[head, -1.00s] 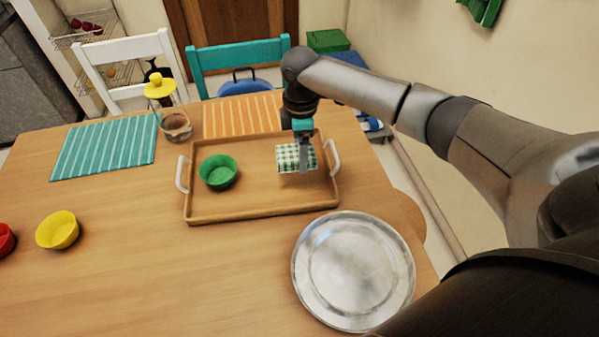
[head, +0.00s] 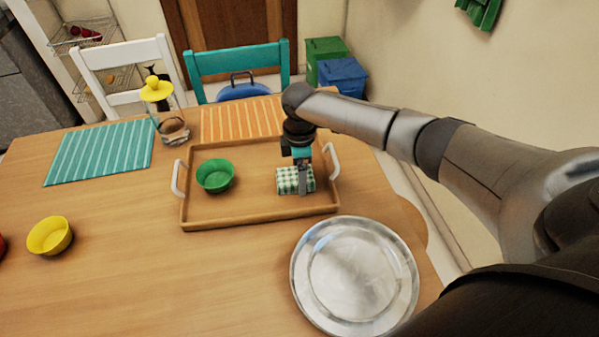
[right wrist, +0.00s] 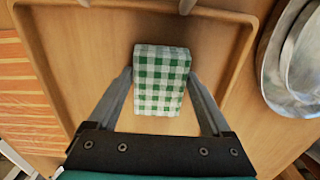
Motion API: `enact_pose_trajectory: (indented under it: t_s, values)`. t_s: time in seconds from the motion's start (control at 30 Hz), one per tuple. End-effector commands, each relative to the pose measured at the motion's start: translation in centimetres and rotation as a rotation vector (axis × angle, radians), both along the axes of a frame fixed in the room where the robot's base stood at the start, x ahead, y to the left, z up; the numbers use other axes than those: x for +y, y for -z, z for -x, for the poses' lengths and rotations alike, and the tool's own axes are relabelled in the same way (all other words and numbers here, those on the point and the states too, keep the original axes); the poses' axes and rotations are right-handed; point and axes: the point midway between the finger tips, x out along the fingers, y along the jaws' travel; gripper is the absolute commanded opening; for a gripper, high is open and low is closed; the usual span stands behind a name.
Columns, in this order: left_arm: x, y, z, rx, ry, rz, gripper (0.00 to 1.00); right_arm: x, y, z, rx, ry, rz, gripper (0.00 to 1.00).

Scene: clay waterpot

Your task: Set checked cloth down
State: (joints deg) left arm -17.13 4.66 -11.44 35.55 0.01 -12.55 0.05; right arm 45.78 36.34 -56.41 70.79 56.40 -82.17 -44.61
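The green-and-white checked cloth (head: 286,181), a folded block, is inside the right part of the wooden tray (head: 262,217). It sits at or very near the tray floor; I cannot tell whether it fully rests there. My right gripper (head: 303,189) points down at the cloth. In the right wrist view, the cloth (right wrist: 161,80) lies between the two fingers of my right gripper (right wrist: 160,72). The fingertips meet its left and right sides, so the gripper looks shut on it. My left gripper is not in view.
A green bowl (head: 215,175) stands in the tray's left part. The tray has white handles (head: 333,160). A silver plate (head: 355,272) lies in front right. A yellow bowl (head: 49,236), glass jar (head: 171,126), teal mat (head: 102,152) and orange mat (head: 242,118) are on the table.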

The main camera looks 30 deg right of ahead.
Motion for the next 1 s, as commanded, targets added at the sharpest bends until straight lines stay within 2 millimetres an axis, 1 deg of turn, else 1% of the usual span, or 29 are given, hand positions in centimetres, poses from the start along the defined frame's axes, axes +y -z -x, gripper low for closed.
enact_pose_trajectory:
  t_s: [0.03,0.1,0.13,0.37,0.47,0.57,0.8,0.9,1.0]
  values:
    - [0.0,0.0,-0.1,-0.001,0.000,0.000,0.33,0.0,0.0,0.0,0.000,0.000,0.000,0.90]
    - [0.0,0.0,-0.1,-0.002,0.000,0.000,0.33,0.0,0.0,0.0,0.000,0.000,0.000,0.98]
    - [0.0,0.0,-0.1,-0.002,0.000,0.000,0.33,0.0,0.0,0.0,0.000,0.000,0.000,1.00]
    - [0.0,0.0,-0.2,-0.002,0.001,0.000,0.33,0.0,-0.1,0.0,0.000,-0.001,0.000,1.00]
    - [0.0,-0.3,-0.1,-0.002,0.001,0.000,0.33,0.0,-0.7,0.0,0.000,-0.002,-0.001,1.00]
    - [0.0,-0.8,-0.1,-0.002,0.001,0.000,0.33,0.0,-2.2,-0.1,-0.003,-0.002,-0.001,1.00]
    - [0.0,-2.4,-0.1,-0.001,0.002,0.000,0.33,0.0,-7.5,-0.1,-0.003,-0.002,-0.001,1.00]
    - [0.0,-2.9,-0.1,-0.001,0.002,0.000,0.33,0.0,-9.5,-0.1,-0.003,-0.001,-0.001,1.00]
    - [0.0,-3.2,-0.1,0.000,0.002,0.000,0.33,0.0,-10.9,-0.1,-0.001,0.000,-0.001,1.00]
